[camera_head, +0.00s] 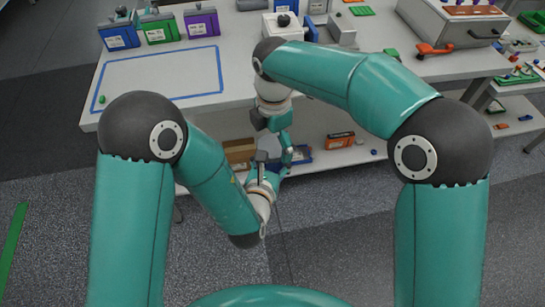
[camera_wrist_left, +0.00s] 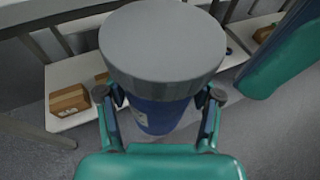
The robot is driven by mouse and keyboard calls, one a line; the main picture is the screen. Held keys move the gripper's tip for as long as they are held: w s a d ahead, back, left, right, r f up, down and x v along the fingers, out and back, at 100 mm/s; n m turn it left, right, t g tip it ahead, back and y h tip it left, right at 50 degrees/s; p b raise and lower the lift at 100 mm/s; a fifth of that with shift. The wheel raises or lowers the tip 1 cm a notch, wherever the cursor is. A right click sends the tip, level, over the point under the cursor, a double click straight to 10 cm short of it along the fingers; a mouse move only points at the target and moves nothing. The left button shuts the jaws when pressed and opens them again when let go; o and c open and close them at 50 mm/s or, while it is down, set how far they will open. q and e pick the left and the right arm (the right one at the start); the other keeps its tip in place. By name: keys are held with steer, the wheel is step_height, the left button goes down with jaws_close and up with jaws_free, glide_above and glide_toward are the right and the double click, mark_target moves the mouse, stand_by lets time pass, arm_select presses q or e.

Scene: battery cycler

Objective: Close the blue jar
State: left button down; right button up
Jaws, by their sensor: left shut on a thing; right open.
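The blue jar (camera_wrist_left: 158,116) is held upright between the two fingers of my left gripper (camera_wrist_left: 160,95) in the left wrist view. A wide grey lid (camera_wrist_left: 163,42) sits over the jar's top; whether it is fully closed I cannot tell. In the head view the grey lid (camera_head: 268,149) shows small, in front of the table edge. My right gripper (camera_head: 271,134) points down close to the lid and is open; its fingertips are hard to make out, and I cannot tell whether they touch it. My left gripper is mostly hidden in the head view.
The white table (camera_head: 240,92) has a blue taped rectangle (camera_head: 160,78) and blue, green and purple boxes (camera_head: 158,27) at the back left. A grey case (camera_head: 455,22) stands at the right. The lower shelf holds a cardboard box (camera_head: 238,152) and an orange box (camera_head: 340,140).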

steer(key=shift+f, duration=0.4)
steer(key=shift+c, duration=0.2)
